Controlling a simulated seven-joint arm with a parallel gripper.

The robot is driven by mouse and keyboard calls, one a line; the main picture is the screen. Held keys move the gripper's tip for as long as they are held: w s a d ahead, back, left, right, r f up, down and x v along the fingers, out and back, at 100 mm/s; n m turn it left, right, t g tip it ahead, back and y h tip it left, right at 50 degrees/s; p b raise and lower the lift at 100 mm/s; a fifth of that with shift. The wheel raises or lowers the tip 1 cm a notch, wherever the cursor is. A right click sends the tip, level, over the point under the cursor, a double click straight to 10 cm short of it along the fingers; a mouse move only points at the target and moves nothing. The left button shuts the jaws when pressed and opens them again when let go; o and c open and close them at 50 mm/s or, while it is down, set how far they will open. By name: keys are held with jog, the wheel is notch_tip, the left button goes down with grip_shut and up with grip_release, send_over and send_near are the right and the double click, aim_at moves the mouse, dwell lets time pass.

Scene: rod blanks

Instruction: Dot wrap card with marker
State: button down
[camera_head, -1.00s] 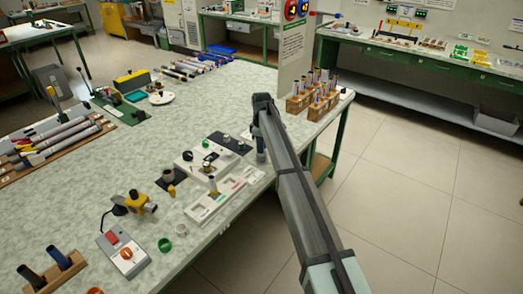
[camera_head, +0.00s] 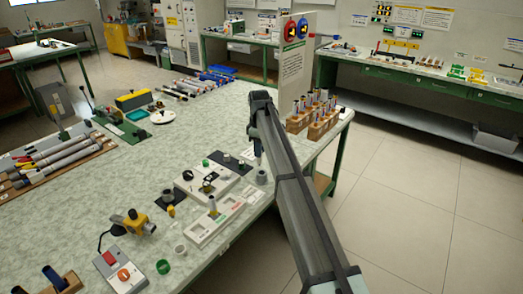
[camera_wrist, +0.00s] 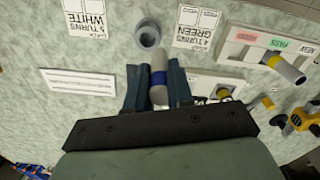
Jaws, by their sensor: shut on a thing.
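My gripper (camera_wrist: 157,88) is shut on a slim grey rod-like thing with a blue band, seemingly the marker (camera_wrist: 158,62). In the head view my gripper (camera_head: 258,100) hangs over the bench edge side, with the marker (camera_head: 257,146) pointing down, clear of the bench. A grey round holder (camera_wrist: 149,35) stands below; it also shows in the head view (camera_head: 261,177). Printed white cards lie beside it: one reading WHITE (camera_wrist: 88,18), one reading GREEN (camera_wrist: 197,25), and a strip with fine lines (camera_wrist: 79,81). I cannot tell which is the wrap card.
A white tray with a PASS label (camera_wrist: 245,33) holds a rod with a yellow band (camera_wrist: 285,68). Wooden racks of rods (camera_head: 312,118) stand at the bench's right end. A grey box with a red switch (camera_head: 118,268) is at the front.

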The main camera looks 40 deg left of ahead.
jog(key=s+d+f, duration=0.2)
jog(key=s+d, duration=0.1)
jog(key=s, duration=0.6)
jog(key=shift+s+f, duration=0.2)
jog(key=shift+f, duration=3.05)
jog(key=shift+f, duration=0.65)
notch_tip(320, 180, up, 8)
dwell(1.1)
